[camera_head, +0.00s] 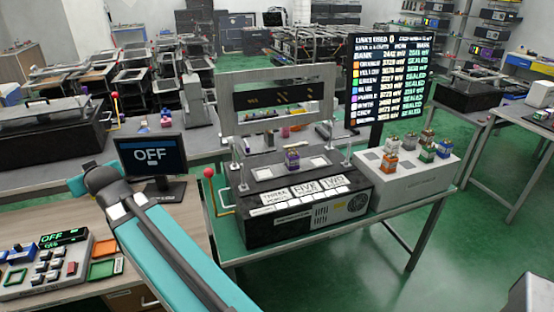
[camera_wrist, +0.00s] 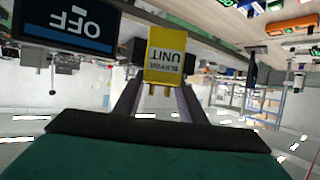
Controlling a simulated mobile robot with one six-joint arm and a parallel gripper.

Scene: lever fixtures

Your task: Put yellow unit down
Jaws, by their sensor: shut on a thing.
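The yellow unit (camera_wrist: 166,50) is a small yellow block with upside-down "BUFFER UNIT" lettering in the wrist view. My gripper (camera_wrist: 158,88) is shut on it, a finger on each side. Brassy pins show at its end nearest the camera. In the head view my arm reaches over the wooden desk (camera_head: 185,222) at the left. The fingers and the yellow unit are hidden there.
A monitor reading OFF (camera_head: 152,155) stands behind my arm. A button console (camera_head: 50,268) and coloured pads (camera_head: 104,258) are on the desk. Right of it stand a press-like fixture (camera_head: 300,200) with a red-knobbed lever and a grey box (camera_head: 408,185) holding several coloured units.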

